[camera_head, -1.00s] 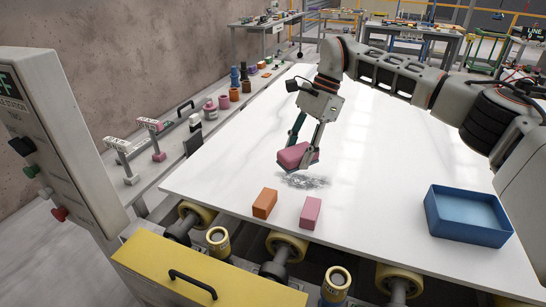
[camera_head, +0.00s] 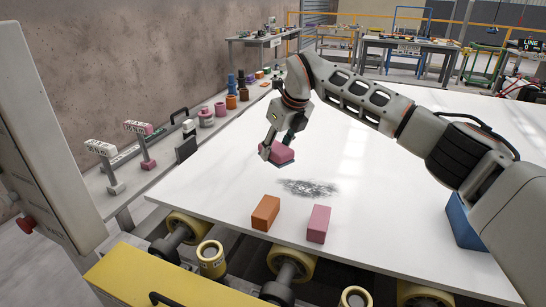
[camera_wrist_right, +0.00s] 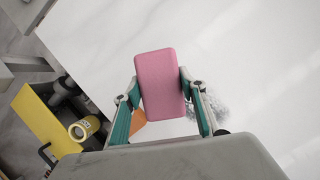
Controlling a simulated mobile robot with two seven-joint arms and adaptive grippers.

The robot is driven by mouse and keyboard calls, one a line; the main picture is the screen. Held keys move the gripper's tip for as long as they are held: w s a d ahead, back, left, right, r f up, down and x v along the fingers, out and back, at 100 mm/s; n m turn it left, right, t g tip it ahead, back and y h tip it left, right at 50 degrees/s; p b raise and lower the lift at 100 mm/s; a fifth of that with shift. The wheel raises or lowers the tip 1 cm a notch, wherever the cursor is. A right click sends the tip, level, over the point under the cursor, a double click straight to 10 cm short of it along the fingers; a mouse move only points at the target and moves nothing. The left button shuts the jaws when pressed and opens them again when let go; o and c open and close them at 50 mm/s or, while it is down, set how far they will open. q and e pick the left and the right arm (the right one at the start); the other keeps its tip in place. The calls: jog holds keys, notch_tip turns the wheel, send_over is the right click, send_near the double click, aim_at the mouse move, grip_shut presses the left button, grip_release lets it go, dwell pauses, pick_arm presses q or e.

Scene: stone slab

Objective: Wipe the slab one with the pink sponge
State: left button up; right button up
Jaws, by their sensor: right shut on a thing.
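The white slab (camera_head: 385,210) lies flat on rollers and bears a dark grey smudge (camera_head: 308,188). My right gripper (camera_head: 276,151) is shut on the pink sponge (camera_head: 284,154), beyond and to the left of the smudge. In the right wrist view the sponge (camera_wrist_right: 161,82) sits between the two fingers (camera_wrist_right: 161,108), with part of the smudge (camera_wrist_right: 212,106) showing to its right. I cannot tell whether the sponge touches the slab. My left gripper is not in view.
An orange block (camera_head: 265,212) and a pink block (camera_head: 318,223) stand near the slab's front edge. A blue tray (camera_head: 463,225) at the right is partly hidden by my right arm. Small coloured items line a ledge at the left.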

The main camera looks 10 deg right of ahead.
jog(key=shift+w+f+m+h+b, duration=0.15)
jog(key=shift+w+f+m, duration=0.25)
jog(key=shift+f, duration=0.15)
jog(key=shift+w+f+m+h+b, duration=0.15)
jog(key=shift+w+f+m, duration=0.2)
jog(key=shift+f, duration=0.2)
jog(key=shift+w+f+m, duration=0.1)
jog(key=shift+f+m, duration=0.1)
jog(key=shift+m, duration=0.15)
jog(key=shift+f, duration=0.25)
notch_tip(320, 180, down, 4)
jog(key=shift+r+b, duration=0.2)
jog(key=shift+b, duration=0.7)
jog(key=shift+f, duration=0.65)
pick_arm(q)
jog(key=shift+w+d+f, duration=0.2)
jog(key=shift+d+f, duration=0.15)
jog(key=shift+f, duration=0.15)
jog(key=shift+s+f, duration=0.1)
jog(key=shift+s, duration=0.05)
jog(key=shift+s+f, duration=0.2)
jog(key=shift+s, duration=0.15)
pick_arm(e)
jog(key=shift+f, duration=0.35)
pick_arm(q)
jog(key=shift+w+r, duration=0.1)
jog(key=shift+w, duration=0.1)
pick_arm(e)
jog(key=shift+f, duration=0.3)
